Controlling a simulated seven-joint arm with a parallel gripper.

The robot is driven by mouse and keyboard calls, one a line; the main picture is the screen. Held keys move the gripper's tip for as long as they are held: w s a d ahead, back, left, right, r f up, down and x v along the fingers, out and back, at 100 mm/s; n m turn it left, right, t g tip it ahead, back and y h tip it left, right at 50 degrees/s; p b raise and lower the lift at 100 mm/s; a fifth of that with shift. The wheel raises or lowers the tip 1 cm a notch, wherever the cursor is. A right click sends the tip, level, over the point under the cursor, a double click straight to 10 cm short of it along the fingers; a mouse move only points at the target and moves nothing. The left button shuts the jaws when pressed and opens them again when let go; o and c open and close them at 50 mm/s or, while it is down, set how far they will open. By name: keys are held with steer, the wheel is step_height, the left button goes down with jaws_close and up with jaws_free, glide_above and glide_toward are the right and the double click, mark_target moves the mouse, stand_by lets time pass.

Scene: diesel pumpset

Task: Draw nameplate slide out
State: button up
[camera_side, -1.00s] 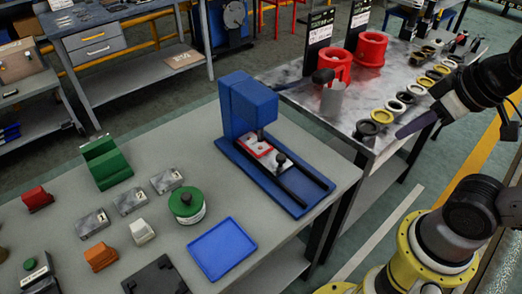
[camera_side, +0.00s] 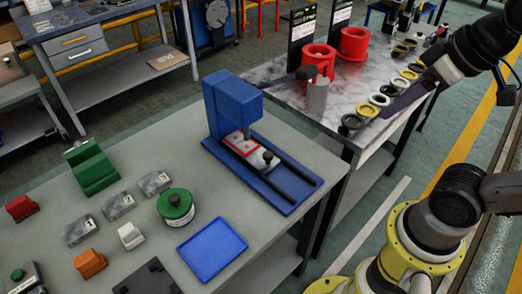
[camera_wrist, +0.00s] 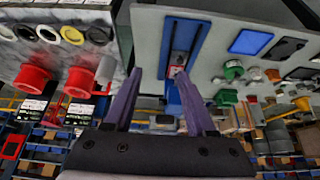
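The blue press (camera_side: 230,108) stands on the grey bench, with a blue base and two black rails. The nameplate slide (camera_side: 245,145), a red and white plate with a black knob (camera_side: 267,157), sits between the rails under the press head. In the wrist view the slide (camera_wrist: 179,60) shows beyond the right finger, partly hidden by it. My gripper (camera_wrist: 161,72) has two purple fingers, spread apart with nothing between them. In the side view my gripper (camera_side: 402,103) is well to the right of the press, in front of the marble-topped table, not touching the slide.
A blue tray (camera_side: 212,249), green-lidded jar (camera_side: 176,207), green block (camera_side: 92,168) and several small blocks lie left and front of the press. The marble-topped table (camera_side: 322,113) behind carries red cylinders (camera_side: 318,59) and several rings (camera_side: 379,99). A gap separates the tables.

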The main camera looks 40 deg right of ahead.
steer(key=w+r+n, duration=0.1)
steer(key=w+n, duration=0.1)
steer(key=w+a+r+n+g, duration=0.1)
steer(key=w+n, duration=0.1)
steer(key=w+r+n, duration=0.1)
steer(key=w+n, duration=0.1)
steer(key=shift+w+a+n+g+h, duration=0.15)
steer(key=shift+a+n+g+h, duration=0.15)
steer(key=shift+g, duration=0.1)
steer(key=n+g+h, duration=0.2)
steer(key=n+h, duration=0.2)
steer(key=n, duration=1.2)
glide_above(267, 154)
steer(key=s+a, duration=0.2)
steer(key=a, duration=0.3)
step_height(267, 154, down, 14)
steer(key=f, duration=0.1)
steer(key=shift+y, duration=0.3)
steer(key=x, duration=1.2)
steer(key=shift+s+d+f, duration=0.1)
steer(key=shift+d+f, duration=0.15)
steer(key=shift+f, duration=0.05)
jaws_close()
